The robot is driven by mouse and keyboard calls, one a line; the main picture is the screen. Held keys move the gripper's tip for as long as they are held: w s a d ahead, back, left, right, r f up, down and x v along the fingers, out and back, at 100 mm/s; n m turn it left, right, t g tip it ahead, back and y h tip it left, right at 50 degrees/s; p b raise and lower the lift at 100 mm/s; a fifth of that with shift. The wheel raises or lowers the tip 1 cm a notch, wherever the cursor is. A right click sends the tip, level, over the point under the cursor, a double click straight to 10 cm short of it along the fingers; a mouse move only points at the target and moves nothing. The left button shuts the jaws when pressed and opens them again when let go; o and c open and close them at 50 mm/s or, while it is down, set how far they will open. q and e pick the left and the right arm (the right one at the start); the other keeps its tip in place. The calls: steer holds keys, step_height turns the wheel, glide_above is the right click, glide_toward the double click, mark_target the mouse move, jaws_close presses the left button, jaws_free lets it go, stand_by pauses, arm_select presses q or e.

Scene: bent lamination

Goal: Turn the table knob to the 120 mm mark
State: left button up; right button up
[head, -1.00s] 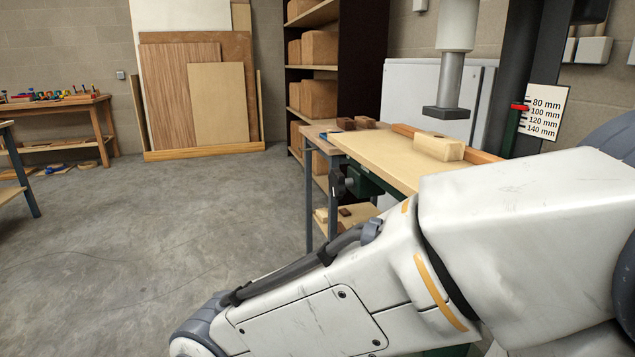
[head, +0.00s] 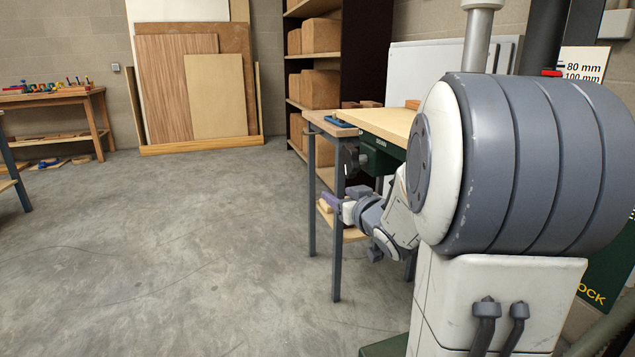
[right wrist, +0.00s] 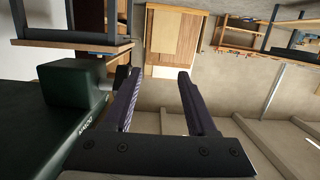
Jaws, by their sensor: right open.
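The dark round table knob (head: 351,160) is on the front of the green machine housing (head: 380,157), under the light wooden table (head: 386,121). My right gripper (head: 334,203) is just below the knob, apart from it. In the right wrist view its two dark fingers (right wrist: 158,88) are spread with nothing between them. My arm hides the lower marks. My left gripper is out of view.
A grey-legged side table (head: 337,128) stands left of the machine, with its leg close to my gripper. A shelf with boxes (head: 320,36) and leaning boards (head: 178,75) are behind. The floor (head: 190,230) to the left is clear.

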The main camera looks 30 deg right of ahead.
mark_target(355, 175)
steer(key=s+d+r+t, duration=0.2)
steer(key=s+d, duration=0.1)
steer(key=d, duration=0.3)
steer(key=shift+h, duration=0.4)
steer(key=b+x, duration=0.1)
steer(key=x, duration=0.2)
steer(key=b+x, duration=0.1)
steer(key=x, duration=0.2)
steer(key=b+x, duration=0.1)
steer(key=x, duration=0.3)
steer(key=shift+w+a+f, duration=0.1)
steer(key=shift+a, duration=0.15)
steer(key=shift+c, duration=0.3)
jaws_close()
